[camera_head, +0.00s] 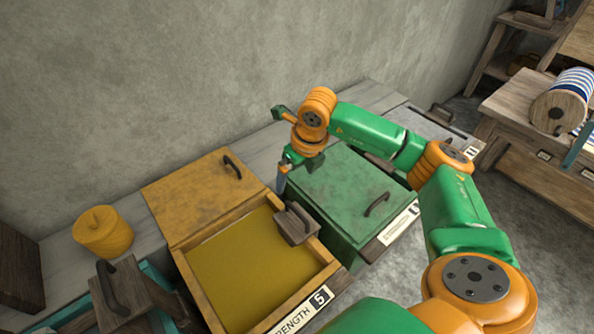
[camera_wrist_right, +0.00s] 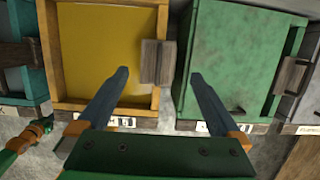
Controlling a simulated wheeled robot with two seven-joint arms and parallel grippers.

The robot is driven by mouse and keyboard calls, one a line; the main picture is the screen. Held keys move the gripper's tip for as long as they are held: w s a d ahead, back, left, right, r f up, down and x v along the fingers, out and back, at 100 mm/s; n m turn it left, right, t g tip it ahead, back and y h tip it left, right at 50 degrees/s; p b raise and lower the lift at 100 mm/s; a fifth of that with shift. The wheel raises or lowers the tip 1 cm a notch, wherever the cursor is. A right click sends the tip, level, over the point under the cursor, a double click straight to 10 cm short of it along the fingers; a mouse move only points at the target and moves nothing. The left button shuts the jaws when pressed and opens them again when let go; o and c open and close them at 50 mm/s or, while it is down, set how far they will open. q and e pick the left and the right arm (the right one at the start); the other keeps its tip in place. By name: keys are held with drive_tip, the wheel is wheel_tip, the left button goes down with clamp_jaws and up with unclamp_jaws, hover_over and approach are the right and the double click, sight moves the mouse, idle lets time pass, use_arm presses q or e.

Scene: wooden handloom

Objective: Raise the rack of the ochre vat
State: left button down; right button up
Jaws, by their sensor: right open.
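The ochre vat (camera_head: 195,282) stands open, with ochre liquid (camera_head: 250,265) inside and its lid (camera_head: 200,190) tipped back behind it. The rack's brown handle block (camera_head: 297,226) sits at the vat's right wall; it also shows in the right wrist view (camera_wrist_right: 158,62). Any rack part below the liquid is hidden. My right gripper (camera_head: 283,180) is over the back right corner of the vat, pointing down. In the right wrist view its two fingers (camera_wrist_right: 160,78) are open and apart, with the handle block seen between them and nothing gripped.
A closed green vat (camera_head: 335,190) adjoins on the right, with a handle on its lid. A blue-green vat with a dark handle (camera_head: 115,285) is on the left. The grey wall (camera_head: 190,80) is close behind.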

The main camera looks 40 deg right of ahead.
drive_tip(key=s+b+x, duration=0.1)
drive_tip(key=b+x, duration=0.3)
drive_tip(key=x, duration=0.1)
drive_tip(key=s+b+x, duration=0.1)
drive_tip(key=b+x, duration=0.3)
drive_tip(key=x, duration=0.1)
drive_tip(key=s+f+b+x, duration=0.1)
drive_tip(key=b+x, duration=0.3)
drive_tip(key=x, duration=0.1)
drive_tip(key=shift+s+d+b, duration=0.15)
drive_tip(key=shift+s+b, duration=0.15)
drive_tip(key=shift+r, duration=0.15)
drive_tip(key=shift+c, duration=0.2)
clamp_jaws()
drive_tip(key=w+p+v, duration=0.2)
drive_tip(key=p+v, duration=0.5)
drive_tip(key=v, duration=0.2)
drive_tip(key=w+r+p+v, duration=0.1)
drive_tip(key=w+p+v, duration=0.1)
drive_tip(key=p+v, duration=0.5)
drive_tip(key=shift+w+p+v, duration=0.2)
drive_tip(key=shift+p+v, duration=0.15)
drive_tip(key=shift+v, duration=0.55)
drive_tip(key=shift+o, duration=0.2)
unclamp_jaws()
drive_tip(key=w+p+v, duration=0.2)
drive_tip(key=p+v, duration=0.4)
drive_tip(key=v, duration=0.1)
hover_over(297, 211)
drive_tip(key=shift+r, duration=0.1)
